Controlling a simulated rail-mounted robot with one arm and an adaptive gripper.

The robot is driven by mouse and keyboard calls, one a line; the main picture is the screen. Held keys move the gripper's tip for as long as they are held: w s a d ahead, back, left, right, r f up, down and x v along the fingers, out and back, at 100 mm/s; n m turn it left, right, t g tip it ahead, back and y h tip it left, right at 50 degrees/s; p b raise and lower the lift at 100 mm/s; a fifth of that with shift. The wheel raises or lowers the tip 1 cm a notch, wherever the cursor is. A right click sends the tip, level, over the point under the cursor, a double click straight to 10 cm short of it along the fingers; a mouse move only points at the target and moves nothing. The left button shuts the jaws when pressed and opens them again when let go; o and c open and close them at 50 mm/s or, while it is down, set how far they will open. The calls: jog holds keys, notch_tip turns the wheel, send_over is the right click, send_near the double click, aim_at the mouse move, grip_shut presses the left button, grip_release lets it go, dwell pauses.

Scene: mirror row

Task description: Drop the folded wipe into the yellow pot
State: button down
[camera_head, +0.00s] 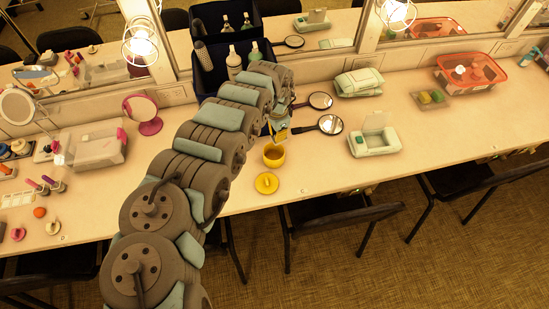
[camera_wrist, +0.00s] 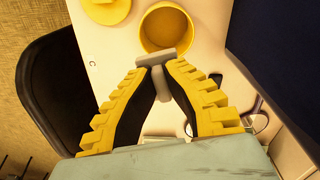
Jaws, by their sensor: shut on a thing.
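The yellow pot (camera_head: 274,160) stands open on the counter, in front of the dark blue caddy. In the wrist view the open pot (camera_wrist: 166,28) is just beyond my fingertips and looks empty. My gripper (camera_head: 281,136) is above the pot in the head view. In the wrist view my gripper (camera_wrist: 158,70) is shut on a small light grey piece, the folded wipe (camera_wrist: 156,59), pinched at the tips. The wipe overlaps the near edge of the pot's rim in that view. Its height above the rim cannot be told.
The yellow lid (camera_head: 266,183) lies in front of the pot, near the counter edge. Hand mirrors (camera_head: 330,125) and an open pale green wipes box (camera_head: 375,141) are to the right. The dark blue caddy (camera_head: 208,72) with bottles stands behind. Black chairs (camera_head: 340,212) are below the edge.

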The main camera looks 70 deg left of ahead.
jog(key=shift+f+b, duration=1.3)
jog(key=shift+f, duration=0.6)
jog(key=shift+r, duration=0.1)
jog(key=c, duration=1.2)
grip_release()
jog(key=shift+o, duration=0.2)
jog(key=shift+r, duration=0.15)
jog(key=shift+r, duration=5.9)
